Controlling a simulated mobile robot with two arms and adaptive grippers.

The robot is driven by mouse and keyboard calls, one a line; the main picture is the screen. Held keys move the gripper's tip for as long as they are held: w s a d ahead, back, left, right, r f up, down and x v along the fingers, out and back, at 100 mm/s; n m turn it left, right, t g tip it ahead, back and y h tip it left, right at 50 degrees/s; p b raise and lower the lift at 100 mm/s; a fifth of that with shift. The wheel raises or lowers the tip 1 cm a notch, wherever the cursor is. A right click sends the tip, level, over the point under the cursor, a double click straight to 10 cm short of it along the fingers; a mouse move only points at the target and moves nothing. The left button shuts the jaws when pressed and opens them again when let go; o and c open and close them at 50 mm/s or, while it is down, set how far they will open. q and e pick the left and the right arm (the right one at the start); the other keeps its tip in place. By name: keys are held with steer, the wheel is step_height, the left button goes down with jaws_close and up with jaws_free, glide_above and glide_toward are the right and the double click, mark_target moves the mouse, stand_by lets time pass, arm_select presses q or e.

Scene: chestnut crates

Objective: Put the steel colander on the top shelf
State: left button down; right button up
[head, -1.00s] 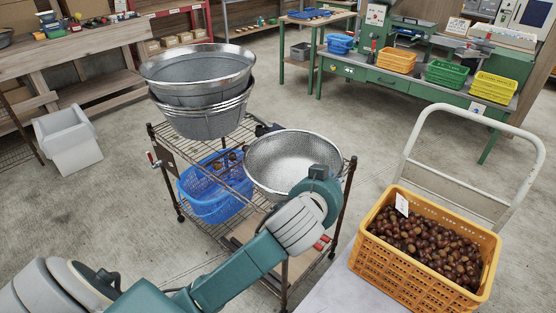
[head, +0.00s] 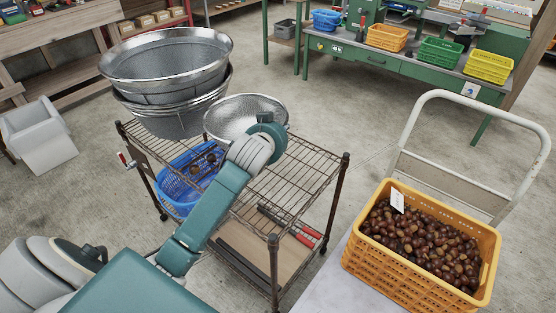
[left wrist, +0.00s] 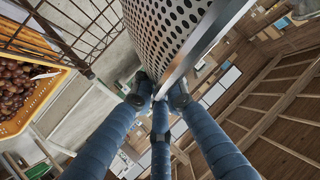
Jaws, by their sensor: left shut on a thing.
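The steel colander (head: 240,112) is a shiny perforated bowl. In the head view it is over the far edge of the wire rack's top shelf (head: 290,170), right of the stacked large strainers (head: 168,70). My left gripper (head: 268,130) is at its near right side, with the fingertips hidden. In the left wrist view the fingers (left wrist: 158,94) are shut on the rim of the colander (left wrist: 165,30). I cannot tell whether the colander touches the shelf. My right gripper is not in view.
The right part of the top shelf is bare. A blue basket (head: 190,190) is on a lower level. An orange crate of chestnuts (head: 380,262) sits at the right by a white cart handle (head: 430,105). A green workbench (head: 400,65) stands behind.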

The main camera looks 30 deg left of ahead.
arm_select(q)
steer(key=f, duration=1.2)
steer(key=shift+w+a+f+b, duration=0.1)
steer(key=shift+w+f+b, duration=0.1)
steer(key=shift+f+b, duration=0.1)
steer(key=c, duration=1.7)
jaws_free()
steer(key=shift+c, duration=0.2)
steer(key=v, duration=1.2)
